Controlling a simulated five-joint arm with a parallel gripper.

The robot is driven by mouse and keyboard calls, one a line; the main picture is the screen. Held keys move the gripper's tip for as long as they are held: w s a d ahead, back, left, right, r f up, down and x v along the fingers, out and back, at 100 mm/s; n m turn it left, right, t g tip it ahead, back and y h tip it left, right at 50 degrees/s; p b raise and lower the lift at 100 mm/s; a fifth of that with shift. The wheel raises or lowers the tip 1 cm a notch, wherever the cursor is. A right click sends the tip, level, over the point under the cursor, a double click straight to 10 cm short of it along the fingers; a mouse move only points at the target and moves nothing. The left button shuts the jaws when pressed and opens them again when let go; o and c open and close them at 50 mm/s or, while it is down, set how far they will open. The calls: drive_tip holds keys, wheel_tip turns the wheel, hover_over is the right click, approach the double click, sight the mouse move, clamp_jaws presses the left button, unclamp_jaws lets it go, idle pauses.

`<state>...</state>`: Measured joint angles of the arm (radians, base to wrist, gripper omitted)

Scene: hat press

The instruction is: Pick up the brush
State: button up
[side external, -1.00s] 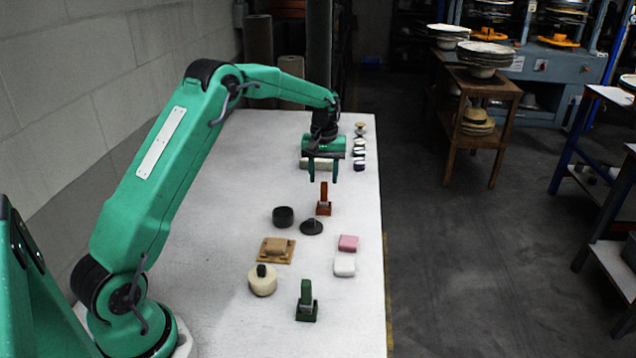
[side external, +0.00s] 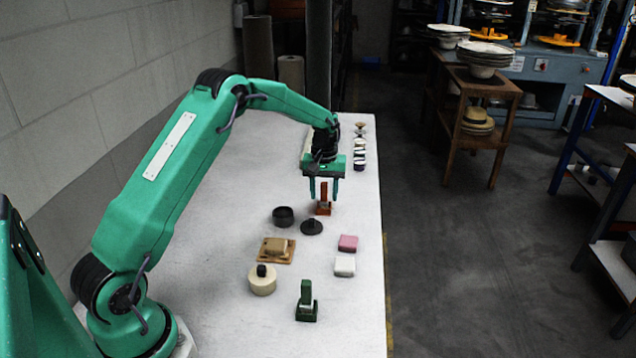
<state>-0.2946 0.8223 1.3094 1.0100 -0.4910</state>
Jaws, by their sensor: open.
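No thing in view is plainly a brush; at this size I cannot tell which one it is. A red-brown piece (side external: 323,210) with an upright part on a flat base stands on the table (side external: 220,230). My gripper (side external: 324,195) is open and points down, its two fingers apart on either side of this piece's upright part in the picture. Whether the fingers are around it or still above or behind it cannot be told. A similar dark green piece (side external: 306,302) stands nearer the camera. A tan block (side external: 275,246) lies on a small wooden board.
Near my gripper are a dark round cup (side external: 283,216) and a dark knobbed disc (side external: 312,227). A cream round pot (side external: 262,281), pink block (side external: 348,242) and white block (side external: 344,265) lie closer. Several small items (side external: 359,155) line the far right edge.

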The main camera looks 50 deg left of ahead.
sight(324, 182)
idle(0.3)
clamp_jaws()
drive_tip(key=shift+r, duration=0.1)
drive_tip(key=shift+r, duration=0.8)
wheel_tip(324, 182, up, 2)
drive_tip(key=shift+r, duration=0.2)
drive_tip(key=s+d+r, duration=0.3)
drive_tip(key=d+r, duration=0.4)
drive_tip(key=d, duration=0.4)
drive_tip(key=shift+d, duration=0.15)
drive_tip(key=shift+w, duration=0.1)
